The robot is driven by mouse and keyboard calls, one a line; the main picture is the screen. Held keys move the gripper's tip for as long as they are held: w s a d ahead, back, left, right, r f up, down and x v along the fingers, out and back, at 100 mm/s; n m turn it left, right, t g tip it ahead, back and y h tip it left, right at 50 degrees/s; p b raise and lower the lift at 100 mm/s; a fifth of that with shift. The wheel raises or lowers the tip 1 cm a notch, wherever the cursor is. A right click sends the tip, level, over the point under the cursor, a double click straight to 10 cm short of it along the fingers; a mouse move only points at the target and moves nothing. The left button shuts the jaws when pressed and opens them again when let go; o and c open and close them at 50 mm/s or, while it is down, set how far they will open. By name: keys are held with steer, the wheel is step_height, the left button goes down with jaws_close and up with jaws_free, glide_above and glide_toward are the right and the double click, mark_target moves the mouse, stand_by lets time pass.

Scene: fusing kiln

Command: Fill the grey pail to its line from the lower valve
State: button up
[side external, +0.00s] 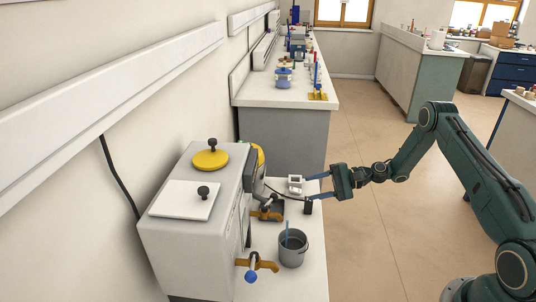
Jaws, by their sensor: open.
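The grey pail (292,250) stands upright on the white bench top, with a thin blue stick upright in it. Its line and contents cannot be made out. A brass valve with a blue knob (256,264) sticks out of the grey tank (190,245) at the near end, left of the pail. A second brass valve (266,214) is farther back. I cannot tell which is the lower one, or whether either is open. My gripper (309,188) is open, its blue fingers pointing left, above the bench's right edge, behind the pail and apart from it.
A small white block (295,184) and a small black upright object (308,206) are close to my fingertips. The tank has a yellow lid (210,159) and a white lid (185,200) with black knobs. Bare bench (300,285) shows in front of the pail; open floor lies right.

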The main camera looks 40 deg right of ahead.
mark_target(274, 195)
steer(key=shift+d, duration=0.2)
steer(key=shift+a+f, duration=0.1)
steer(key=x, duration=1.3)
steer(key=shift+w+a+f, duration=0.1)
steer(key=shift+a, duration=0.25)
steer(key=shift+g, duration=0.3)
steer(key=c, duration=1)
